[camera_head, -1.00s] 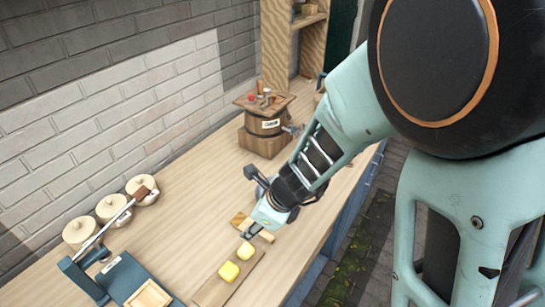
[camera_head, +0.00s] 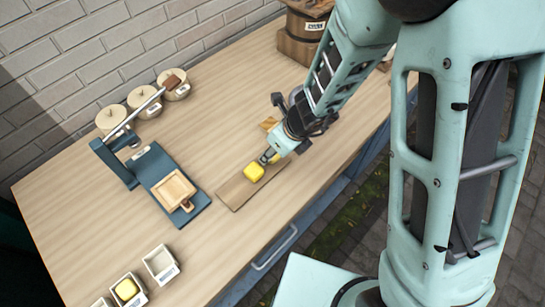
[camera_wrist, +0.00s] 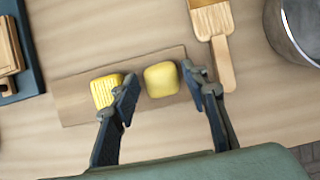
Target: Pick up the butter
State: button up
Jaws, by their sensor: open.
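Two yellow butter pieces lie on a thin wooden board (camera_wrist: 75,95) in the wrist view. The left piece (camera_wrist: 105,90) has a ridged top and lies partly behind my left finger. The right piece (camera_wrist: 161,79) is smooth and rounded. My gripper (camera_wrist: 159,74) is open, with a finger on either side of the smooth piece and nothing held. In the head view, my gripper (camera_head: 268,157) is low over the board (camera_head: 236,191). One yellow piece (camera_head: 254,172) shows beside the fingertips; the other is hidden there.
A wooden paddle (camera_wrist: 213,35) lies just right of the board, near a metal container (camera_wrist: 295,28). A blue press (camera_head: 165,185) stands left of the board. Lidded pots (camera_head: 142,98) line the wall. Small white boxes (camera_head: 161,263) stand at the front, one holding a yellow piece.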

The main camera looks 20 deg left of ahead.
jog(key=shift+w+a+f, duration=0.1)
jog(key=shift+a+f, duration=0.1)
jog(key=shift+f, duration=0.5)
jog(key=shift+r, duration=0.1)
jog(key=shift+c, duration=0.6)
jog(key=c, duration=0.7)
jog(key=shift+r, duration=0.1)
